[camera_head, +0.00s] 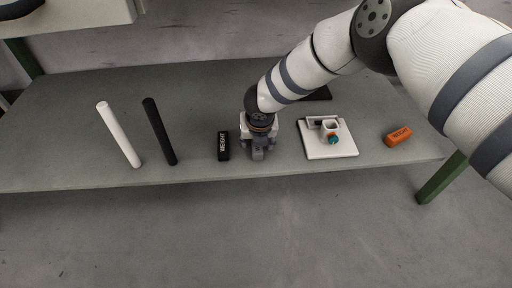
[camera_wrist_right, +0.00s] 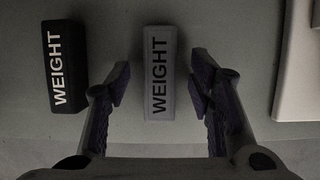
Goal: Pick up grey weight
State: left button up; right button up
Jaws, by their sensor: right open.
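The grey weight (camera_wrist_right: 160,75) is a grey block with "WEIGHT" on its top, lying on the table between the fingers of my right gripper in the right wrist view. My right gripper (camera_wrist_right: 158,88) is open, with a finger on each side and gaps to the block. In the head view my right gripper (camera_head: 258,150) points down at the table and hides most or all of the grey weight. A black weight (camera_head: 223,146) lies just left of it; it also shows in the right wrist view (camera_wrist_right: 65,68). My left gripper is not in view.
A white stick (camera_head: 119,135) and a black stick (camera_head: 160,132) lie at the left. A white board (camera_head: 345,147) with a cup-like part stands to the right of the gripper. An orange weight (camera_head: 398,137) lies near the table's right end. The table's front edge is close.

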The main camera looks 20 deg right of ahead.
jog(key=shift+f, duration=0.2)
dwell(0.5)
grip_shut()
